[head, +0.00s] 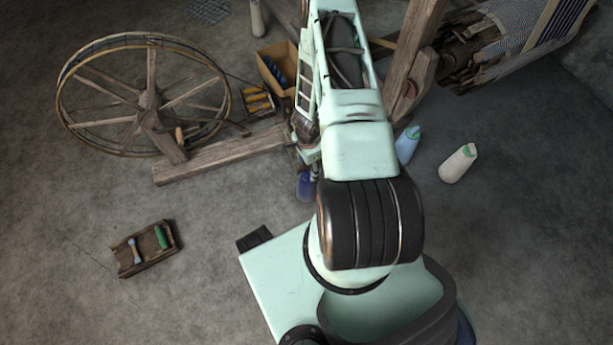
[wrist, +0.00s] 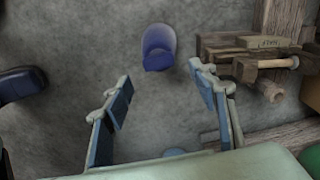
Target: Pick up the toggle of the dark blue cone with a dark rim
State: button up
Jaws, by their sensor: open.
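The dark blue cone (head: 305,188) stands on the floor in the head view, just left of my arm and partly hidden by it. In the wrist view the same cone (wrist: 158,47) shows at the top centre, apart from the fingers, with a darker blue end facing down the picture. I cannot make out its toggle or clearly tell its rim. My gripper (wrist: 160,76) is open in the wrist view, with nothing between its two blue-padded fingers. The cone shows beyond the gap between the fingertips. In the head view my arm largely hides the gripper.
A spinning wheel (head: 148,100) with a wooden base beam (head: 220,152) stands left of the cone.

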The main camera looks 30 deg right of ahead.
aim_at(308, 174)
notch_tip(308, 174, down, 5)
jog(key=shift+f+b, duration=0.1)
jog(key=shift+b, duration=1.05)
jog(key=c, duration=0.9)
